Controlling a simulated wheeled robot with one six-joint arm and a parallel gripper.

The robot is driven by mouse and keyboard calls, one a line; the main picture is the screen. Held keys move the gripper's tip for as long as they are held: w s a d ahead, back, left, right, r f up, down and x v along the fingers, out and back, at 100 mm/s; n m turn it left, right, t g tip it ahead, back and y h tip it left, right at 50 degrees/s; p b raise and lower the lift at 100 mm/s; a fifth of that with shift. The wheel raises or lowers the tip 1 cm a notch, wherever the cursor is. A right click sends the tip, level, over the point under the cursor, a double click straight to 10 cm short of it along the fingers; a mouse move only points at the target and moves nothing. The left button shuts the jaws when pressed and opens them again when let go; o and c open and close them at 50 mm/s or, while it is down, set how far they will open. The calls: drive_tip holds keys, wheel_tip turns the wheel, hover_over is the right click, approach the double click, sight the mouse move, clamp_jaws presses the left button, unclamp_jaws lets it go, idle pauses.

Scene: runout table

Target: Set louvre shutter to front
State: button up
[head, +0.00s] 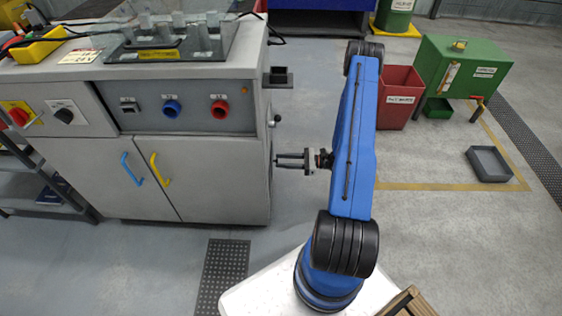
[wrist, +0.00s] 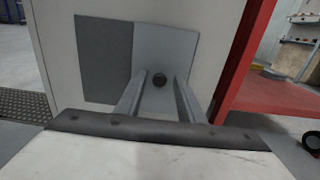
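On the cabinet's right side, the wrist view shows a grey panel that seems to be the louvre shutter. It has a lighter plate (wrist: 165,45) with a dark round knob (wrist: 159,80) and a darker flat area (wrist: 100,60) to its left. No slats can be made out. My gripper (head: 277,160) reaches level toward that side face, its tips close to it. In the wrist view my gripper (wrist: 162,78) has its two fingers apart, with the knob showing between the tips. I cannot tell whether the fingers touch the plate. The head view hides the shutter's face.
The grey cabinet (head: 225,185) stands left of my arm, with knobs and door handles on its front. A red structure (wrist: 265,95) is right of the panel in the wrist view. A red bin (head: 400,95) and a grey tray (head: 488,163) stand at right.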

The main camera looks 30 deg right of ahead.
drive_tip(key=shift+w+a, duration=0.3)
drive_tip(key=shift+a, duration=0.15)
clamp_jaws()
drive_tip(key=s+a, duration=0.5)
drive_tip(key=s, duration=0.3)
drive_tip(key=shift+s+a, duration=0.2)
drive_tip(key=shift+a, duration=0.15)
unclamp_jaws()
drive_tip(key=shift+d, duration=0.1)
